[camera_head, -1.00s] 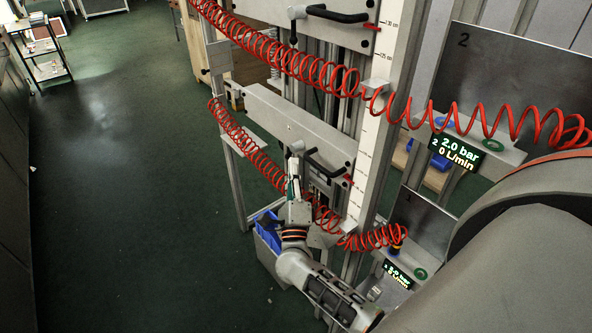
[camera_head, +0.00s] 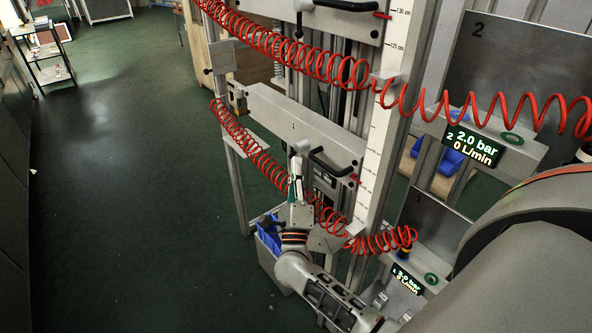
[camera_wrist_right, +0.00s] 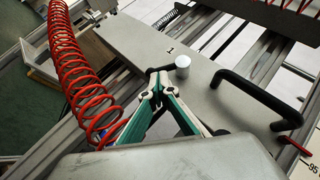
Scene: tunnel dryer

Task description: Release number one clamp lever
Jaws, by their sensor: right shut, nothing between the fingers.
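The number one carriage plate (camera_head: 262,112) is a grey beam marked 1; it also shows in the right wrist view (camera_wrist_right: 130,38). My right gripper (camera_head: 296,172) is just below the lever. In the wrist view its green-and-white fingers (camera_wrist_right: 160,82) meet at the tips, empty, close to the left of the cylindrical end. I cannot tell whether they touch it. The rest of the lever is partly hidden. My left gripper is not in view.
A black handle (camera_wrist_right: 258,98) and a red pointer (camera_wrist_right: 290,141) sit right of the lever. A red coiled hose (camera_wrist_right: 72,60) hangs close on the left. Number two carriage (camera_head: 340,20) is above. Green floor at left is open.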

